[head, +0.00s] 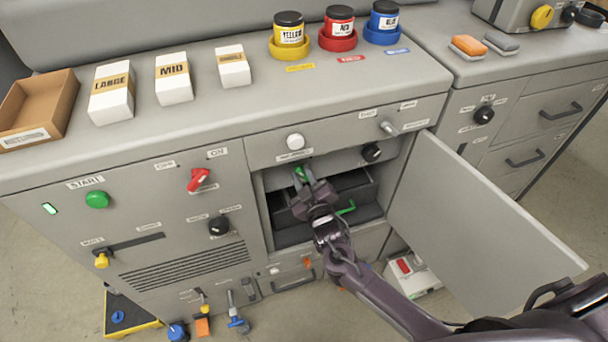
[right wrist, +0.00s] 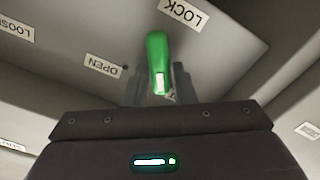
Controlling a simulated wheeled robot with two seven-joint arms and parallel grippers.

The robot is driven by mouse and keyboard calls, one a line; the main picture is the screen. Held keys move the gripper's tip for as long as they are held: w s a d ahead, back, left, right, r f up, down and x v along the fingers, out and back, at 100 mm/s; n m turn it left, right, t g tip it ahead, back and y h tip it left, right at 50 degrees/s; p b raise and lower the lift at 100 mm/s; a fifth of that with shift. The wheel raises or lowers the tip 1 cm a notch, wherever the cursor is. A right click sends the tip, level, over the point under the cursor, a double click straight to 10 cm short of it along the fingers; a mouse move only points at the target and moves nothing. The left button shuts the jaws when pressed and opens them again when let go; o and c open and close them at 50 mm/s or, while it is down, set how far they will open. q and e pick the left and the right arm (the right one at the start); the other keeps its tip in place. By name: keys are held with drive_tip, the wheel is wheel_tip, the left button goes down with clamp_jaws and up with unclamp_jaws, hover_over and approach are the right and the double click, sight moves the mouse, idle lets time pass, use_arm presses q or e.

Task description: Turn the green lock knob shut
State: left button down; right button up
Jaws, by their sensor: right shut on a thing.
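The green lock knob (right wrist: 157,58) stands between my right gripper's fingertips (right wrist: 160,85) in the right wrist view. Its long grip has a white mark at the end near the gripper. A LOCK label (right wrist: 183,13) is above and right of it, an OPEN label (right wrist: 103,67) to its left. In the head view, a bit of the green knob (head: 300,173) shows at the top of the open compartment, just beyond my right gripper (head: 305,182). The gripper hides the rest. My right gripper is shut on the knob. My left gripper is not in view.
The compartment's grey door (head: 470,215) stands wide open to the right of my right arm. A second green handle (head: 346,209) sits lower inside the compartment. A white knob (head: 295,141) and a black knob (head: 371,152) are close above. A LOOSE label (right wrist: 15,28) is at left in the wrist view.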

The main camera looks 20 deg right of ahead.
drive_tip(key=shift+a+f+n, duration=0.1)
drive_tip(key=shift+f+n, duration=0.05)
drive_tip(key=shift+n, duration=1.05)
drive_tip(key=o, duration=1)
drive_tip(key=shift+s, duration=3.95)
